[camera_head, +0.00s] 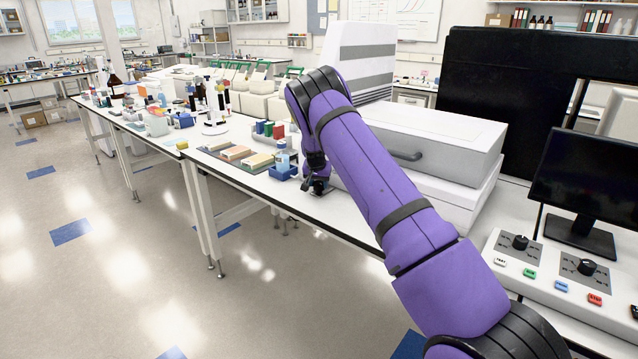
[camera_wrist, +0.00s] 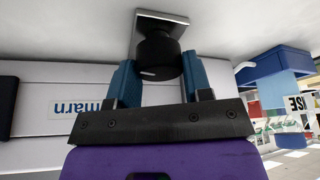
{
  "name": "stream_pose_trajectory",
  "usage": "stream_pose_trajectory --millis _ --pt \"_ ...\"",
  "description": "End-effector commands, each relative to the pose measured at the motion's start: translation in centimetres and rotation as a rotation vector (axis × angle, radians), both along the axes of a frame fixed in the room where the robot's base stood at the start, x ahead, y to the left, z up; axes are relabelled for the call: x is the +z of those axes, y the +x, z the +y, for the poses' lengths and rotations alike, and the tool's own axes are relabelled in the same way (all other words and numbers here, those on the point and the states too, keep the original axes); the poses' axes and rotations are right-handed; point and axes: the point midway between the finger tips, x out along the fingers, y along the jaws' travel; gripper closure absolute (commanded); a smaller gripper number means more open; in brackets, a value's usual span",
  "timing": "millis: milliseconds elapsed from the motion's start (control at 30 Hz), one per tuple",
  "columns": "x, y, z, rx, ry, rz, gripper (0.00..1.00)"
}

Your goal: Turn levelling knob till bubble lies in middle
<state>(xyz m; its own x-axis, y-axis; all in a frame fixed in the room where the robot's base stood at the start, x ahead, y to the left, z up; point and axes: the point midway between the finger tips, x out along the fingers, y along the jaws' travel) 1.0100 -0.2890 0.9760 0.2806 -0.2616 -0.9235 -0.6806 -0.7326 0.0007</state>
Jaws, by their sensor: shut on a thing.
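A black round knob (camera_wrist: 157,52) with a white index mark sits on a small square grey plate (camera_wrist: 178,17) in the wrist view. My gripper (camera_wrist: 160,70) has its two blue fingers on either side of the knob, shut on it. The white mark lies between the fingers, facing the gripper's palm. In the head view my gripper (camera_head: 316,178) is low at the bench's front edge, and my purple forearm covers part of that area. No bubble or level vial can be made out in either view.
A large white instrument (camera_head: 430,145) with a grey handle stands right behind my arm. A blue rack (camera_head: 283,172) stands close to the left of my gripper. A monitor (camera_head: 585,180) and control panel (camera_head: 560,268) are at the right. The floor at left is clear.

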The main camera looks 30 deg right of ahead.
Motion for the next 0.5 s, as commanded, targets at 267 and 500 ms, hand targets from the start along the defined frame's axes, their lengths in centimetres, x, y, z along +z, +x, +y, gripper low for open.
stream_pose_trajectory --millis 267,500 --pt "-0.08 0.12 0.10 -0.259 -0.004 0.002 0.78" --pt "-0.05 0.16 0.09 -0.470 -0.002 0.001 0.78"
